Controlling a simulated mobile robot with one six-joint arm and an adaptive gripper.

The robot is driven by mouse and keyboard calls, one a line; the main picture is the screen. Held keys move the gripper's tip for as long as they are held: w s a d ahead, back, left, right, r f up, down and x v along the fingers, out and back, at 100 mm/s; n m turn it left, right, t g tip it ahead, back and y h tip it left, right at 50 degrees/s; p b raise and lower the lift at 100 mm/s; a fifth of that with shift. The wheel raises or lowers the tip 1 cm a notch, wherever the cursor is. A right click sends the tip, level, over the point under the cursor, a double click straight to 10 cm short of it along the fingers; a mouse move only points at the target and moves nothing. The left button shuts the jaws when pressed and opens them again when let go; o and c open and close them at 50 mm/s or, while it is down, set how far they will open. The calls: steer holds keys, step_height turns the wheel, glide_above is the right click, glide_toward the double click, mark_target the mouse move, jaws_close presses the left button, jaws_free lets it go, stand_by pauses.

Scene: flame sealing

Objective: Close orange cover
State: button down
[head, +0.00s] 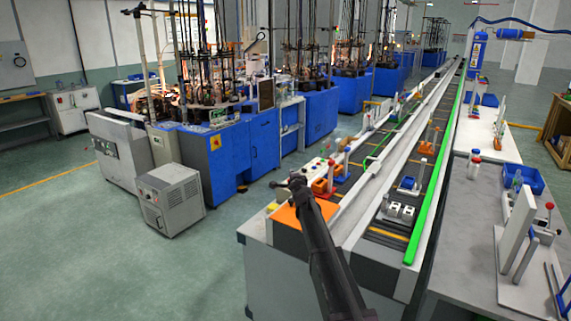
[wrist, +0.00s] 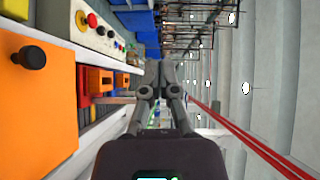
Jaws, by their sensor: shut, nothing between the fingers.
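The orange cover (head: 286,217) is a flat plate at the near end of the conveyor line in the head view, partly hidden by my arm. In the wrist view the orange cover (wrist: 38,110) fills the left side and carries a black knob (wrist: 33,57). I cannot tell from these frames whether it is open or closed. My gripper (head: 279,184) is above the far side of the cover, apart from it. In the wrist view my gripper (wrist: 160,66) has its fingers together, with nothing between them, to the right of the cover and knob.
A control panel (wrist: 95,28) with red and yellow buttons is beside the cover. Smaller orange fixtures (head: 320,187) sit along the conveyor. A green rail (head: 432,200) runs along its right side. A grey cabinet (head: 170,198) stands left; the floor between is clear.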

steer(key=shift+s+a+r+p, duration=0.45)
steer(key=shift+s+r+p, duration=0.1)
steer(key=shift+r, duration=0.15)
steer(key=shift+s+a+r+p, duration=0.4)
steer(key=shift+s+r+p, duration=0.15)
steer(key=shift+r+p, duration=0.1)
steer(key=shift+s+a+r+p, duration=0.45)
steer(key=shift+s+r+p, duration=0.1)
steer(key=shift+r, duration=0.15)
steer(key=shift+s, duration=0.1)
steer(key=s+d+f+n+g+h, duration=0.1)
steer(key=s+d+f+n+g, duration=0.3)
steer(key=s, duration=1.2)
steer(key=s+d+f+n+g+h, duration=0.1)
steer(key=s+d+f+n+g, duration=0.4)
steer(key=s, duration=1.2)
steer(key=s+d+f+n+g, duration=0.4)
steer(key=s+f+n+g, duration=0.2)
steer(key=s, duration=1)
step_height(320, 180, down, 3)
steer(key=shift+s+d+r+n+g+h, duration=0.1)
steer(key=shift+s+d+n+g+h, duration=0.25)
steer(key=shift+g, duration=0.85)
steer(key=shift+w, duration=0.1)
